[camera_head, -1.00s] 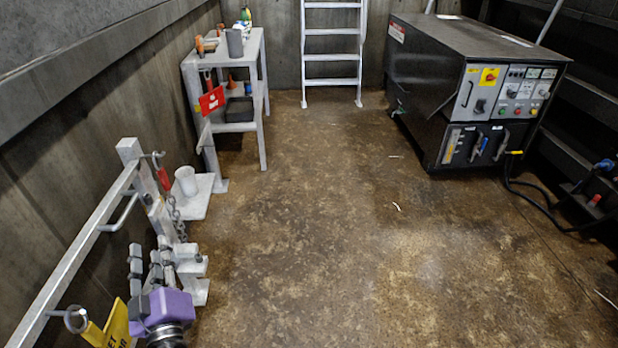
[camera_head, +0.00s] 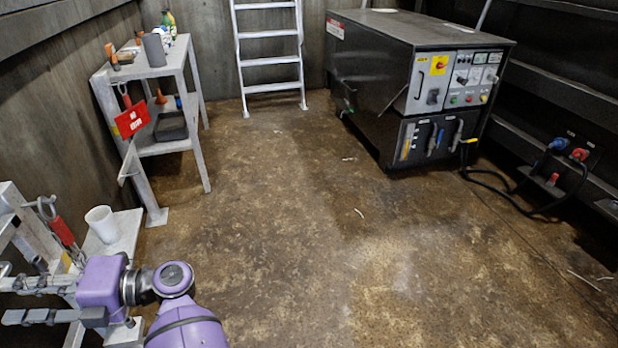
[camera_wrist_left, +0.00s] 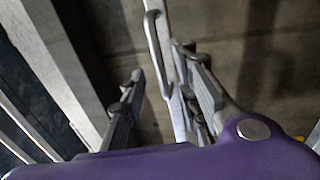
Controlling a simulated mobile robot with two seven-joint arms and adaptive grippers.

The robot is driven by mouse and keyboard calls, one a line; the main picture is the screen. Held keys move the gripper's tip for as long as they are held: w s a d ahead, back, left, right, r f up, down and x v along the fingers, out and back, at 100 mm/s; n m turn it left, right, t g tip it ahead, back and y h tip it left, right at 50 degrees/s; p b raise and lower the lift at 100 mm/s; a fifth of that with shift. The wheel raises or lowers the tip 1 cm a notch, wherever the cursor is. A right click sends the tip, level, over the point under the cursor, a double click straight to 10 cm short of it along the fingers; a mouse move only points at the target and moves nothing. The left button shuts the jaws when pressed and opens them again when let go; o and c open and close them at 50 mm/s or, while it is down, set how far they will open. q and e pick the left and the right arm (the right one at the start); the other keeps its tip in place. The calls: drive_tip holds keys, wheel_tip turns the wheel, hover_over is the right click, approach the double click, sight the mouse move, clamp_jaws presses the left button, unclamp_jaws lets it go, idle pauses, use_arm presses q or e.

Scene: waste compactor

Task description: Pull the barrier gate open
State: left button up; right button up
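The barrier gate is mostly cut off at the left edge of the head view. In the left wrist view its pale rail (camera_wrist_left: 178,110) runs up the middle, with a U-shaped handle (camera_wrist_left: 153,40) on it. My left gripper (camera_head: 12,302) points left towards the gate at the bottom left. Its two fingers are apart in the wrist view (camera_wrist_left: 160,82), with the handle's lower end and rail between them. I cannot tell whether they touch. A pale post (camera_head: 32,232) with a hook and red latch piece (camera_head: 62,230) stands beyond the gripper. My right gripper is out of view.
A white cup (camera_head: 101,222) stands on a small ledge (camera_head: 125,232) near the gripper. A shelf table (camera_head: 150,70) with tools and a red tag (camera_head: 132,118) is behind. The compactor machine (camera_head: 400,80) is at right, a ladder (camera_head: 268,60) at back. The middle floor is clear.

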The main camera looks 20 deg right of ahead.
use_arm(q)
drive_tip(key=x, duration=0.5)
drive_tip(key=shift+w+a+r, duration=0.1)
clamp_jaws()
